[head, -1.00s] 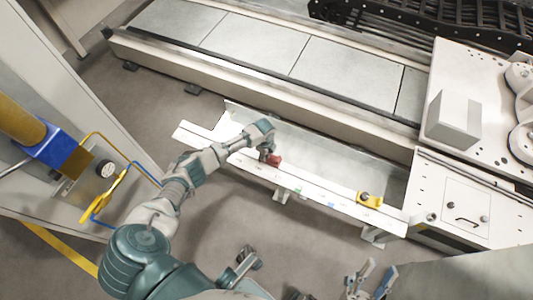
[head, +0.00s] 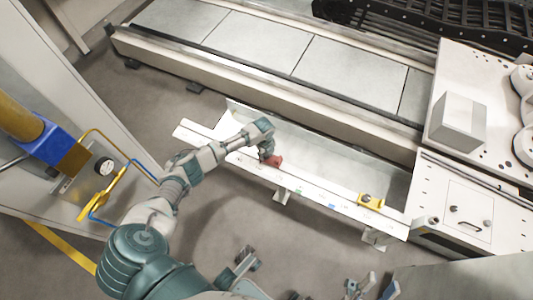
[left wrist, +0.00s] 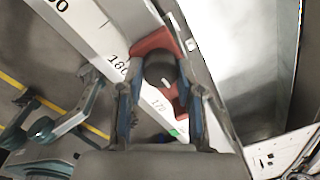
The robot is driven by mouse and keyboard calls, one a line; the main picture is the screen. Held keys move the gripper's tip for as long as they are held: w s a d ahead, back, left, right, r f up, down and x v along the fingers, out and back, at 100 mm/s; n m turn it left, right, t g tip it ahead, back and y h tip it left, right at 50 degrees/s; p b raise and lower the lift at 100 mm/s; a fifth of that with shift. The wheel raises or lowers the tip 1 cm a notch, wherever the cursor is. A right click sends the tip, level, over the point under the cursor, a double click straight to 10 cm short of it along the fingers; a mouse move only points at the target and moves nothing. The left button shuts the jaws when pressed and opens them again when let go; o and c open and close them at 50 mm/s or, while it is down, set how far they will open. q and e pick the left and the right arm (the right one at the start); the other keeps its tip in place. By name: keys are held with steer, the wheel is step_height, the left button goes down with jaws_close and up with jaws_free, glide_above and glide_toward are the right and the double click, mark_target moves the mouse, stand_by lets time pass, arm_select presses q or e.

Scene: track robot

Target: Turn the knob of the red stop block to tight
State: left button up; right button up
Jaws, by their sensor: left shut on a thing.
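The red stop block (head: 275,161) sits on the white ruled rail (head: 300,192), partly covered by my left gripper (head: 268,157) in the head view. In the left wrist view, the red block (left wrist: 153,42) lies on the rail near the 180 and 170 marks. Its dark round knob (left wrist: 160,69) has a small light mark on its face. My left gripper (left wrist: 157,80) is shut on the knob, one finger on each side. My right gripper (head: 383,283) shows at the lower edge of the head view, fingers apart, empty and away from the rail.
A yellow stop block (head: 370,201) with a dark knob sits further right on the same rail. A grey conveyor bed (head: 340,72) runs behind. A white machine table (head: 480,150) stands right, and a panel with a gauge (head: 104,166) and yellow handle left.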

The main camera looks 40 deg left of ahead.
mark_target(265, 154)
arm_select(q)
steer(key=shift+w, duration=0.15)
steer(key=o, duration=1.1)
steer(key=shift+c, duration=0.2)
steer(key=shift+o, duration=0.5)
steer(key=shift+r, duration=0.35)
step_height(265, 154, up, 11)
steer(key=shift+s+a, duration=0.15)
steer(key=shift+s, duration=0.1)
